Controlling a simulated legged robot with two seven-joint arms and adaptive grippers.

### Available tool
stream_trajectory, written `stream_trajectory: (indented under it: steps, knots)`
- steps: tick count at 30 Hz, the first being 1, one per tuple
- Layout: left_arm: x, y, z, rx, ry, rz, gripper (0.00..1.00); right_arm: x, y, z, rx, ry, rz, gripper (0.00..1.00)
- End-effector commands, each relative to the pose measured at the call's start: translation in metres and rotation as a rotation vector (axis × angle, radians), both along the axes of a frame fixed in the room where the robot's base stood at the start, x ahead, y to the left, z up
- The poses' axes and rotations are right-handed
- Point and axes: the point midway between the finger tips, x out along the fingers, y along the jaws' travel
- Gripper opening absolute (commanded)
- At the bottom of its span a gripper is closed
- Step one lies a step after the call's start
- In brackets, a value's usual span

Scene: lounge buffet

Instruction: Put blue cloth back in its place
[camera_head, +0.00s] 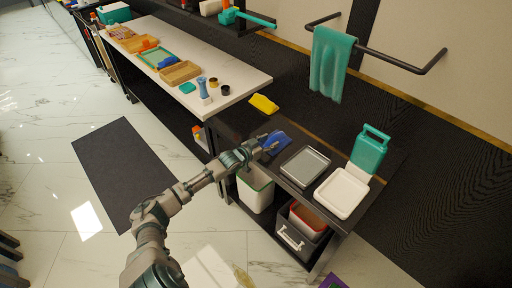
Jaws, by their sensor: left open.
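A blue cloth (278,138) lies on the dark low table (318,213), left of a grey tray. My left gripper (270,146) is open at the cloth's left edge; whether its fingers touch the cloth I cannot tell. A teal cloth (330,62) hangs over a black wall rail (395,60) at the upper right. Another blue item (168,62) lies by a green-edged tray on the long white counter. My right gripper is not in view.
The grey tray (305,166), a white tray (341,193) and a teal container (369,150) stand on the low table. A yellow cloth (263,104) lies behind. A white bin (255,187) sits below. The long counter (232,86) holds wooden trays and bottles. Floor at left is open.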

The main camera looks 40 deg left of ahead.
Motion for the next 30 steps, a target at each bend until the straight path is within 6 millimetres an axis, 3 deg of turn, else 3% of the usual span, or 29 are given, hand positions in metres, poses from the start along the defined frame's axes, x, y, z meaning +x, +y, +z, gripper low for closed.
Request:
stream_trajectory:
  steps: [11, 20, 23, 26, 29, 30]
  knots:
    - [-0.066, 0.002, 0.016, 0.003, 0.002, -0.002, 0.51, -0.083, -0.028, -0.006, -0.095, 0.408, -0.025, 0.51]
    - [-0.093, 0.002, 0.018, 0.001, 0.004, -0.001, 0.51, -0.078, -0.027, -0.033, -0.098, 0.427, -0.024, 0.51]
    - [-0.102, -0.01, -0.002, 0.002, 0.049, -0.006, 0.51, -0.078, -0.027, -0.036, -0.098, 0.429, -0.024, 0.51]
    - [-0.125, -0.042, -0.051, 0.014, 0.168, -0.022, 0.51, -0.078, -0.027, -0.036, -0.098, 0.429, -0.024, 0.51]
    - [-0.169, -0.094, -0.116, 0.037, 0.35, -0.048, 0.51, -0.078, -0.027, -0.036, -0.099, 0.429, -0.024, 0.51]
    - [-0.193, -0.119, -0.142, 0.051, 0.433, -0.062, 0.51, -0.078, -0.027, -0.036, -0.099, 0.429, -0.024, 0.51]
